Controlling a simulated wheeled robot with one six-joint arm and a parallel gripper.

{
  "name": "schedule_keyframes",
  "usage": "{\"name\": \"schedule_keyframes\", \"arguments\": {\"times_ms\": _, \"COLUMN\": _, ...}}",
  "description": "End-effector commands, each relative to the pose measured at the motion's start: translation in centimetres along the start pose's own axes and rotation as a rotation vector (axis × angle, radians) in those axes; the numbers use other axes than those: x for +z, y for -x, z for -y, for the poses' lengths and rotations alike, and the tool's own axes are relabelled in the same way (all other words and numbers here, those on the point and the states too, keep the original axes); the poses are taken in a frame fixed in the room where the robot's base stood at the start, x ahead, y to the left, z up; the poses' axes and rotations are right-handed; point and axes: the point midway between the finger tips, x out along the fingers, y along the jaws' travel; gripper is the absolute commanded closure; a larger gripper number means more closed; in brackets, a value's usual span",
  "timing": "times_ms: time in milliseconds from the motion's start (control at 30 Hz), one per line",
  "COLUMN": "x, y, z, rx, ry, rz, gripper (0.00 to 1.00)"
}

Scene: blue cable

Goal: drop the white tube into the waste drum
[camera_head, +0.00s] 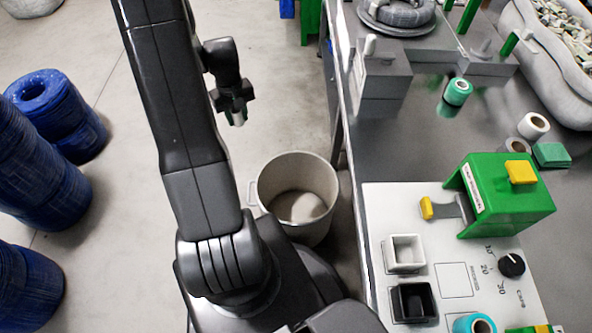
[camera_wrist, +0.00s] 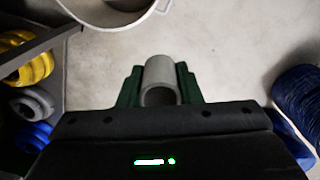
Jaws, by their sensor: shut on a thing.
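My gripper (camera_head: 236,108) is shut on the white tube (camera_wrist: 160,80), which looks light grey in the wrist view. The tube's open end faces the wrist camera, between the two dark green fingers. In the head view only a small pale bit of the tube (camera_head: 238,119) shows under the gripper. The waste drum (camera_head: 300,172) is a round pale bin on the floor, open at the top, with something pale inside. In the head view my gripper is up and left of it, not over its mouth. The drum's rim (camera_wrist: 112,27) shows at the wrist view's top edge.
The workbench (camera_head: 345,85) stands right of the drum, with a green press (camera_head: 505,192), rolls and grey blocks on it. Blue coils (camera_head: 60,115) stand on the floor at left. Yellow, grey and blue rings sit on a shelf (camera_wrist: 70,75) in the wrist view.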

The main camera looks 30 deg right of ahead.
Motion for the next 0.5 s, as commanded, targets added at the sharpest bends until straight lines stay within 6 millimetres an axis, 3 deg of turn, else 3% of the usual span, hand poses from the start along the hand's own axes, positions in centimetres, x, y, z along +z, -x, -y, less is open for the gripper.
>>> {"name": "schedule_keyframes", "arguments": {"times_ms": 33, "x": 0.8, "y": -2.4, "z": -1.2, "rx": 0.0, "ry": -0.008, "rz": 0.001, "gripper": 0.9}}
{"name": "schedule_keyframes", "arguments": {"times_ms": 500, "x": 8.2, "y": -13.2, "z": -9.6, "rx": -0.001, "ry": -0.013, "rz": 0.001, "gripper": 0.9}}
